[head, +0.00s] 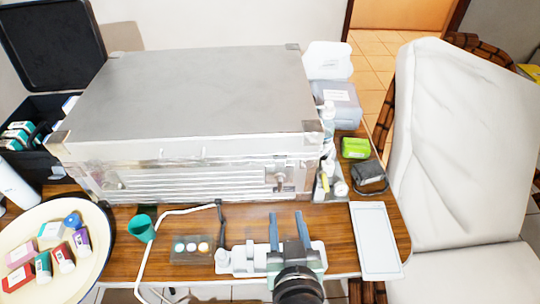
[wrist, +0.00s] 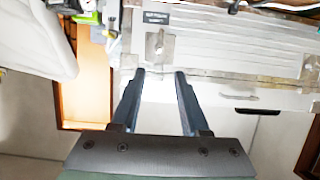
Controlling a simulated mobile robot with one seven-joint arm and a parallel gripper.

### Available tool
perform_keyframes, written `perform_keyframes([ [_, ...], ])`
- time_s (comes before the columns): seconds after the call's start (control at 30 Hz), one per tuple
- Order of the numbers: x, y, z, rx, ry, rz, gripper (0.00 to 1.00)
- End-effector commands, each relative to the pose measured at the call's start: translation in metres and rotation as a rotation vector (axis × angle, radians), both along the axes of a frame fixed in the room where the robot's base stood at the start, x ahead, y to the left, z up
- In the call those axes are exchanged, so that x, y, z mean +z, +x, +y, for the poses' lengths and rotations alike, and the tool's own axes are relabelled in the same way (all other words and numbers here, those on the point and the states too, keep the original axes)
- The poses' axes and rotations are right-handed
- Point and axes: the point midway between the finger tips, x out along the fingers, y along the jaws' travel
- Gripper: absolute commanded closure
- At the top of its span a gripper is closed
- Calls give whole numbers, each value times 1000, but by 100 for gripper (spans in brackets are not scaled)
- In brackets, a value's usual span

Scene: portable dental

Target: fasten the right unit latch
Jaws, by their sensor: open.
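The dental unit is a large silver metal case (head: 190,85) with its lid down, on the wooden table. The right unit latch (head: 279,182) is a small metal fitting on the right of its front face. It also shows in the wrist view as a metal plate with a knob-like part (wrist: 157,44). I cannot tell whether it is fastened. My gripper (head: 286,213) is open and empty, in front of the case and just below the latch in the head view. In the wrist view my gripper (wrist: 160,72) points at the case, its fingertips apart from the latch.
A white tray (head: 376,240) lies right of my gripper. A dark clear tray (head: 190,250), a green cup (head: 141,228) and a round cream tray (head: 22,222) with several small boxes are to the left. A green box (head: 355,148) and bottles stand beside the case's right end.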

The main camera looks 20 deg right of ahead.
Motion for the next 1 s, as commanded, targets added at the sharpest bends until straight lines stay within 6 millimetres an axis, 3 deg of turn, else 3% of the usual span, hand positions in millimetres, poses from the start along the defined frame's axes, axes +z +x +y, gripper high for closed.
perform_keyframes([
  [0.13,2,-8,-2,-8,10,31,55],
  [0.27,-4,-4,-3,-9,11,34,55],
  [0.8,-38,78,-27,-9,10,32,55],
  [1.0,-48,98,-32,-9,9,33,55],
])
